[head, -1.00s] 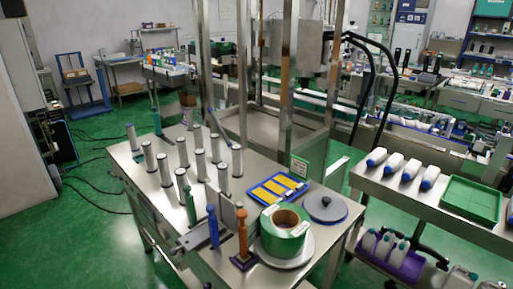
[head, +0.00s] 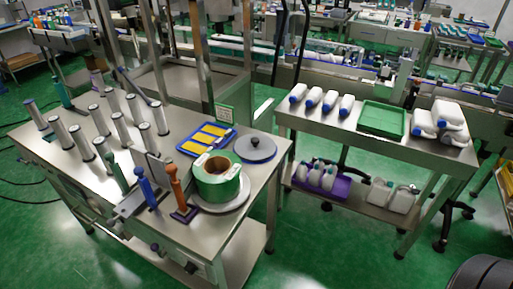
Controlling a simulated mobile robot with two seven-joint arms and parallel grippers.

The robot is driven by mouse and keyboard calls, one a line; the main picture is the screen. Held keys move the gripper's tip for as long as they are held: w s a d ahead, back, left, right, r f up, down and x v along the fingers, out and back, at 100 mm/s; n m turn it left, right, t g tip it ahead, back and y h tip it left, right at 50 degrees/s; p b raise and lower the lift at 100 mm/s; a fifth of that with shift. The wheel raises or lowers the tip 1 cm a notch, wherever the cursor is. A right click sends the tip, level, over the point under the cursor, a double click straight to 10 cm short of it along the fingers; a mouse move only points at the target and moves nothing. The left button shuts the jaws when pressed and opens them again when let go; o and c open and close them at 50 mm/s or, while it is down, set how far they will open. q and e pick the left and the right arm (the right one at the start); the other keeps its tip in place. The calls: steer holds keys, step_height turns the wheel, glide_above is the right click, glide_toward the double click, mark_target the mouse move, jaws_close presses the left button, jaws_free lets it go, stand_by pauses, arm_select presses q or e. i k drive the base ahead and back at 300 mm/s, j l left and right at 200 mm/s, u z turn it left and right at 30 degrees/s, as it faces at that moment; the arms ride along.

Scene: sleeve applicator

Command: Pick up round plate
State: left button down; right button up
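I cannot tell from the picture which one the task names. Neither of my grippers shows in the head view.
The steel table (head: 75,173) also holds several upright metal cylinders, blue and orange posts and a blue tray (head: 206,139) with yellow strips. A shelf cart (head: 345,133) with bottles and a green tray (head: 382,119) stands to the right. Green floor is open in front.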

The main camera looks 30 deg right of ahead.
mark_target(251, 146)
steer(key=l+u, duration=0.15)
steer(key=u, duration=0.55)
steer(key=l+u, duration=0.3)
steer(key=l, duration=0.15)
steer(key=l+u, duration=0.35)
steer(key=k+l, duration=0.1)
steer(key=l, duration=0.2)
steer(key=k+l+u, duration=0.15)
steer(key=l, duration=0.5)
steer(key=k+u, duration=0.05)
